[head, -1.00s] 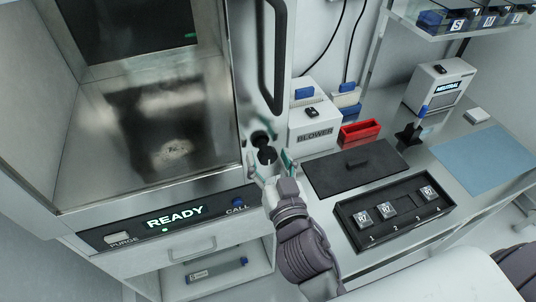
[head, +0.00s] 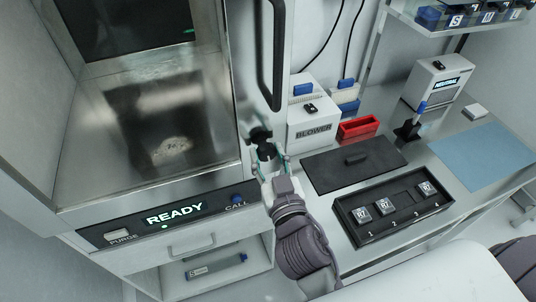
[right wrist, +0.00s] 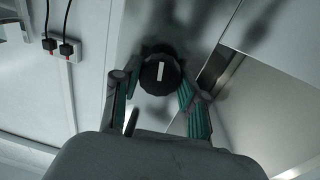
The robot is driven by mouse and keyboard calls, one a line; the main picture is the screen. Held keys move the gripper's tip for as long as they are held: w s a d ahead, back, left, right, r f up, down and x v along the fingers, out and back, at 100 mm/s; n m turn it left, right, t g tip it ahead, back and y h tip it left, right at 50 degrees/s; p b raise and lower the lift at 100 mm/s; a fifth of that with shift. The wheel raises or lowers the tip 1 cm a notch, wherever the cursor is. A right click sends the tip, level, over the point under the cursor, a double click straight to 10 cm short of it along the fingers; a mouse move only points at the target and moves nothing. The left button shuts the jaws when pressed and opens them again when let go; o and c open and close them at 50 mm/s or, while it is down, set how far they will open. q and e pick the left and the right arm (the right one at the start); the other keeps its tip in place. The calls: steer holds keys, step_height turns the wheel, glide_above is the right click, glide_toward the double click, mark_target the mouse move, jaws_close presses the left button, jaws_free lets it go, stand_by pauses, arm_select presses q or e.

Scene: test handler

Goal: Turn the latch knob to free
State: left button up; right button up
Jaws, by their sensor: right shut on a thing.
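The latch knob (head: 265,151) is a black round knob on the steel door frame, below the long black handle. In the right wrist view the knob (right wrist: 161,74) shows its face with a white mark that stands nearly upright in the picture. My right gripper (head: 267,160) is at the knob, with its green-padded fingers on either side. In the right wrist view the gripper (right wrist: 159,86) is shut on the knob, one finger left and one right. My left gripper is not in view.
The black door handle (head: 272,55) rises above the knob. Left of it is the steel chamber with a lit READY panel (head: 175,213). To the right stand a blower box (head: 313,128), a red holder (head: 358,129) and a black tray (head: 367,236) with several small blocks.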

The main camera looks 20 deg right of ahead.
steer(key=n, duration=0.3)
steer(key=shift+n, duration=0.4)
steer(key=n+p, duration=0.1)
steer(key=n, duration=0.3)
steer(key=shift+n, duration=0.4)
steer(key=n+y, duration=0.1)
steer(key=n, duration=0.2)
steer(key=shift+n+t+p, duration=0.3)
steer(key=shift+p, duration=0.1)
steer(key=shift+n+p, duration=0.4)
steer(key=shift+n, duration=1.7)
steer(key=o, duration=1.1)
steer(key=shift+f, duration=0.1)
